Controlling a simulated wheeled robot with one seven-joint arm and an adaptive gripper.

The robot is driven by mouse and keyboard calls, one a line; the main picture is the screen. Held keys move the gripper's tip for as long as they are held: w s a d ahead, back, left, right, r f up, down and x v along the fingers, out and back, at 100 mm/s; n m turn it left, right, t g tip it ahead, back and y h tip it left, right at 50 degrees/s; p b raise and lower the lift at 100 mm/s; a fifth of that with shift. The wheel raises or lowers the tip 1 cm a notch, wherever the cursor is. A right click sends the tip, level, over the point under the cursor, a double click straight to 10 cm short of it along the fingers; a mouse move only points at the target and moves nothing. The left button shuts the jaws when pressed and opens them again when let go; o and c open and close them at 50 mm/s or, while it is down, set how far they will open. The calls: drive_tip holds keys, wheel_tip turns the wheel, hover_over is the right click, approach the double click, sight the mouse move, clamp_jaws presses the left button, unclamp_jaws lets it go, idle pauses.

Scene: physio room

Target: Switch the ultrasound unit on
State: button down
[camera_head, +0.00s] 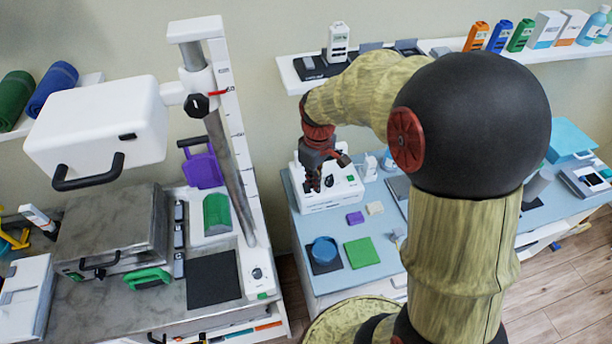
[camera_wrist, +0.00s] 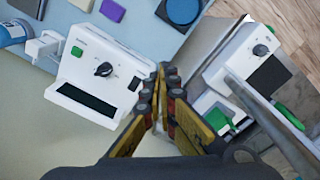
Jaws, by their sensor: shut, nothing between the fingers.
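A white unit (camera_head: 345,194) stands on the blue-topped table, and I take it for the ultrasound unit; its lettering is too small to read. In the wrist view its panel (camera_wrist: 112,50) shows a black knob (camera_wrist: 103,69), a green button (camera_wrist: 76,51), a dark display strip (camera_wrist: 86,99) and a small dark rocker or socket (camera_wrist: 135,84) near one edge. My gripper (camera_head: 319,186) is shut and empty in front of the unit, hiding part of it. In the wrist view my fingertips (camera_wrist: 166,74) appear beside the edge with the dark rocker. I cannot tell whether they touch.
The blue-topped table (camera_head: 384,268) also carries a purple block (camera_head: 355,218), a green pad (camera_head: 362,252) and a blue round dish (camera_head: 324,250). A metal-topped bench (camera_head: 100,310) with a white stand (camera_head: 255,225), which has its own knob, is at left. A wall shelf (camera_head: 285,68) runs behind.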

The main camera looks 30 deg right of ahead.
drive_tip(key=w+d+f+n, duration=0.2)
drive_tip(key=w+f+n, duration=0.1)
drive_tip(key=w+n, duration=0.25)
drive_tip(key=r+n+t, duration=0.1)
drive_tip(key=r+n, duration=0.1)
drive_tip(key=n, duration=0.4)
hover_over(306, 187)
drive_tip(key=s, duration=0.2)
drive_tip(key=shift+w+a+f+m, duration=0.1)
drive_tip(key=shift+a+m, duration=0.05)
drive_tip(key=shift+m, duration=0.1)
drive_tip(key=shift+f, duration=0.15)
drive_tip(key=f, duration=0.4)
drive_tip(key=w+f, duration=0.1)
drive_tip(key=f, duration=0.4)
drive_tip(key=w+f, duration=0.1)
drive_tip(key=f, duration=0.3)
drive_tip(key=shift+d+f, duration=0.2)
drive_tip(key=shift+f, duration=0.1)
